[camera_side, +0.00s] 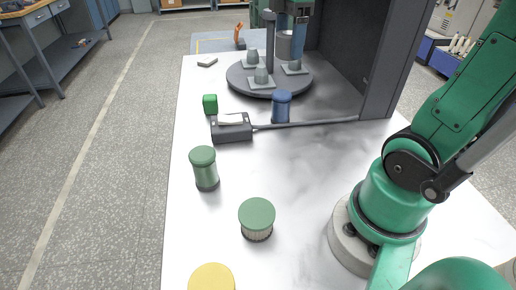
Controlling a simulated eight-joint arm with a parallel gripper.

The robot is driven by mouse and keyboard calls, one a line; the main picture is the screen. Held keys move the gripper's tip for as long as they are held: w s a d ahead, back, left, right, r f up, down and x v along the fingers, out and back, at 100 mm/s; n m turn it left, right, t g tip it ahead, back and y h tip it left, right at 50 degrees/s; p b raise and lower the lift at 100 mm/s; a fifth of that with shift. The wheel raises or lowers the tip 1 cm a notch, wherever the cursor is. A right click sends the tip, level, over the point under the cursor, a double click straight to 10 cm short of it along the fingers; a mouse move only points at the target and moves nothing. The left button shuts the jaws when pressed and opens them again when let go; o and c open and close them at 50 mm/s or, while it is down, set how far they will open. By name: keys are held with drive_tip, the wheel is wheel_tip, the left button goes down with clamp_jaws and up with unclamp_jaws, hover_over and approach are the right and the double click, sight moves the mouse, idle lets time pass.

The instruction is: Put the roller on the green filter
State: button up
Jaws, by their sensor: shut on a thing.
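The green filter (257,217) stands upright on the white table, with a flat green cap over a pale ribbed body. A grey cylinder (284,47), which looks like the roller, is at the far turntable, partly hidden by the post and a blue upright part. My gripper (291,20) is at the top edge of the picture, partly cut off, close to this cylinder. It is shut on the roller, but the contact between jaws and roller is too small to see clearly.
A dark turntable (236,80) with grey cone pegs stands at the back beside a dark panel (345,50). A tall green canister (205,170), blue canister (281,107), black device (232,133), green block (210,104) and yellow lid (211,278) stand around the filter.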

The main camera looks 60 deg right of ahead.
drive_tip(key=s+a+r+n, duration=0.15)
drive_tip(key=a+n, duration=0.35)
drive_tip(key=a, duration=0.6)
drive_tip(key=n, duration=0.5)
hover_over(257, 212)
wheel_tip(257, 212, down, 19)
drive_tip(key=shift+r, duration=0.1)
drive_tip(key=shift+a, duration=0.1)
drive_tip(key=o, duration=1.3)
